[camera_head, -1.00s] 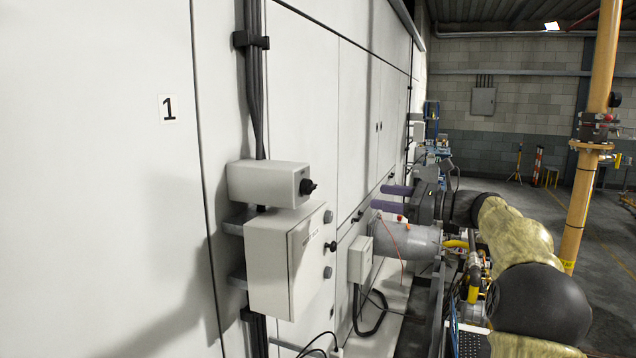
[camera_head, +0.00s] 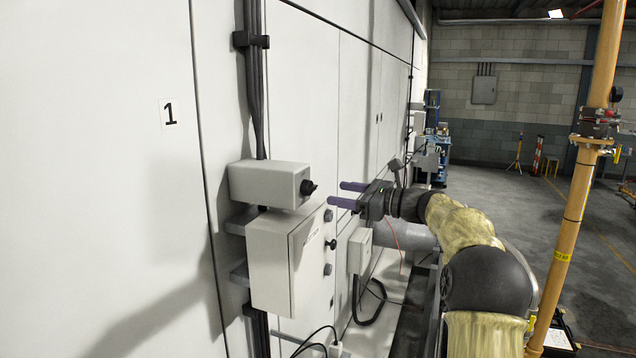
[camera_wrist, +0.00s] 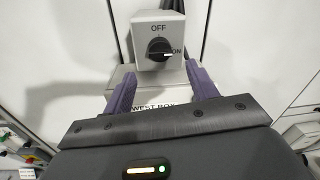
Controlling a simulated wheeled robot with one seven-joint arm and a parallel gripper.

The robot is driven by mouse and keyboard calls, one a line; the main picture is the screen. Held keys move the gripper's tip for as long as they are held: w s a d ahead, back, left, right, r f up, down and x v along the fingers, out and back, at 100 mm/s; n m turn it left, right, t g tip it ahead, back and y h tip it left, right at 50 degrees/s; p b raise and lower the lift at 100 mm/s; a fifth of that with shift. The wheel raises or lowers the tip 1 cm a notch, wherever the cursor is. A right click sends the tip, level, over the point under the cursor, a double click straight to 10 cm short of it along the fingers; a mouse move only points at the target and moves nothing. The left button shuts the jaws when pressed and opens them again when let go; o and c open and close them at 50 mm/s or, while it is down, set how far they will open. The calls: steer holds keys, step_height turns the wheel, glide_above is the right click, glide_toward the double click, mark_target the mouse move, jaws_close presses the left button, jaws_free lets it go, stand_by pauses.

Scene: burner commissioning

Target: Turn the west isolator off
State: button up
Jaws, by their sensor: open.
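The west isolator (camera_head: 268,184) is a grey box with a black rotary knob (camera_head: 307,187) on its right-hand face, mounted on the white wall panel. In the wrist view the knob (camera_wrist: 159,49) shows between "OFF" above and "ON" at its right, with its pale pointer mark toward ON. My gripper (camera_head: 340,194) is open and empty, to the right of the knob and apart from it. In the wrist view my purple fingers (camera_wrist: 158,88) are spread, with the knob beyond and above them.
A larger grey box labelled WEST BOX (camera_wrist: 153,107) hangs just below the isolator; it also shows in the head view (camera_head: 285,262). Black cables (camera_head: 255,100) run up the wall above. A yellow pipe (camera_head: 578,200) stands at the right, with open floor behind it.

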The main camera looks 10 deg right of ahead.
mark_target(315, 189)
steer(key=p+x, duration=0.3)
steer(key=x, duration=0.4)
steer(key=shift+w+a, duration=0.15)
steer(key=shift+a, duration=0.05)
steer(key=c, duration=1)
